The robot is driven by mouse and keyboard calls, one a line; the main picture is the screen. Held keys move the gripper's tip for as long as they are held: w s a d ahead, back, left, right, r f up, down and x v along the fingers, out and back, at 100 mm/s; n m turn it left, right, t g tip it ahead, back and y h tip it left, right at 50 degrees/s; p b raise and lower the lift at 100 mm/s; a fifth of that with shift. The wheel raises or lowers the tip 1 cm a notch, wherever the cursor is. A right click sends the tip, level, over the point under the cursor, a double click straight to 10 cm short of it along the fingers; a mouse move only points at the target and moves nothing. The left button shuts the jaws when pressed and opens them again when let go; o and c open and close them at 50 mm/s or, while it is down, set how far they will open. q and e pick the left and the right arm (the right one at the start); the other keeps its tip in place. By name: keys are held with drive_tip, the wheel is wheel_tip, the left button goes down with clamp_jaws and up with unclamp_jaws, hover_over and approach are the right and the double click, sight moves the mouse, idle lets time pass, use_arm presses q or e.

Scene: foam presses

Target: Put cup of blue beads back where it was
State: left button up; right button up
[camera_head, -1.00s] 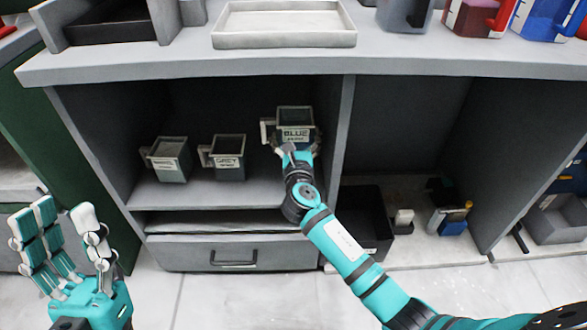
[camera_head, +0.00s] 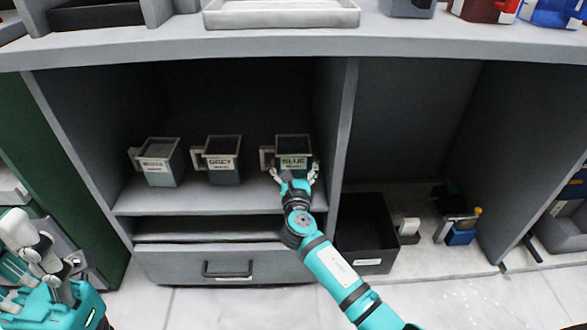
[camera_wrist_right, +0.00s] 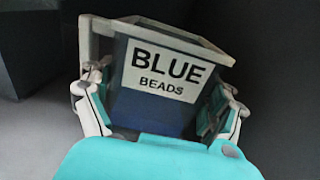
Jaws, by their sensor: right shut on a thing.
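The dark cup labelled BLUE (camera_head: 293,146) is at the right end of the row in the open cabinet, upright. Its label reads BLUE BEADS in the right wrist view (camera_wrist_right: 167,72). My right gripper (camera_head: 296,174) is shut on this cup from the front, with fingers on both sides. The fingers and hand hide the cup's base, so I cannot tell whether it touches the shelf (camera_head: 230,201). The beads inside are not distinguishable. My left gripper (camera_head: 32,258) is empty and open at the lower left, partly cut off by the picture edge.
The cup labelled GREY (camera_head: 223,160) and another labelled cup (camera_head: 160,162) stand left of the blue cup. The cabinet divider (camera_head: 334,125) is close on its right. The countertop (camera_head: 300,50) overhangs above. A drawer (camera_head: 215,265) is below; a black bin (camera_head: 366,238) stands at right.

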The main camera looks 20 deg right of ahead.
drive_tip(key=shift+f, duration=0.1)
drive_tip(key=o, duration=1)
drive_tip(key=shift+c, duration=0.2)
